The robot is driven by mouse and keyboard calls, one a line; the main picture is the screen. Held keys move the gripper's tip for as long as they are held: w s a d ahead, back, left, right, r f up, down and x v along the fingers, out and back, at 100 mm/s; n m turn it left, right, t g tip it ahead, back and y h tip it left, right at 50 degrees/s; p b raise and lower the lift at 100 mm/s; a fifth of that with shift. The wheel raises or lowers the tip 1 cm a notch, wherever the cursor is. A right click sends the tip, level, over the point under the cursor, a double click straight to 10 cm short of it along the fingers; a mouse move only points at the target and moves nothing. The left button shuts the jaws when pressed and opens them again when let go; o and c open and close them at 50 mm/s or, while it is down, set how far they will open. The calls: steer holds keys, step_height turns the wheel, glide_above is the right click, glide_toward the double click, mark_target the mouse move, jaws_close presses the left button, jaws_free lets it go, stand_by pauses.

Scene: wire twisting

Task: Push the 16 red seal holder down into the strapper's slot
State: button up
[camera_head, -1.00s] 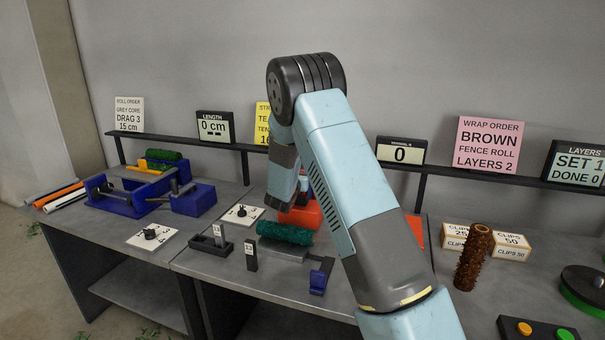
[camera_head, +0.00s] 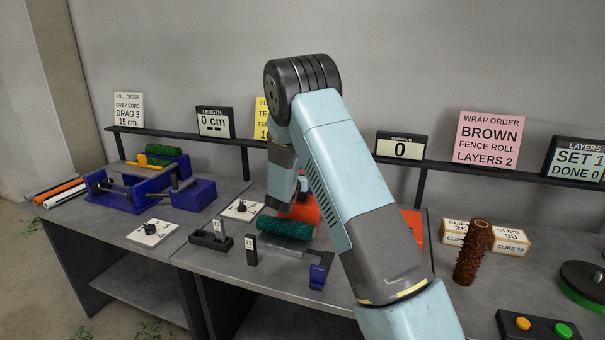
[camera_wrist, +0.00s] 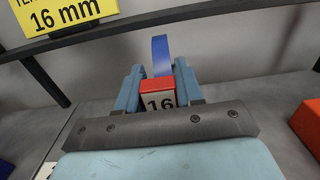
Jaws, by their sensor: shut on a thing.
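The red seal holder (camera_wrist: 157,87) carries a white label reading 16 and shows in the wrist view. It sits upright between the two light-blue fingers of my gripper (camera_wrist: 159,74), which are shut on it. A blue upright strip (camera_wrist: 161,55) stands just beyond the holder. I cannot tell whether the holder is touching the slot, as its lower part is hidden by my gripper. An orange-red body (camera_head: 301,211), possibly the strapper, shows partly behind my arm.
An orange-red block (camera_wrist: 309,126) is at the right of the wrist view.

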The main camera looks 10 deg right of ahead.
steer(key=shift+f, duration=0.3)
steer(key=o, duration=1.2)
steer(key=v, duration=1.3)
steer(key=shift+s+a+f, duration=0.15)
steer(key=shift+s+a, duration=0.05)
steer(key=shift+s, duration=0.1)
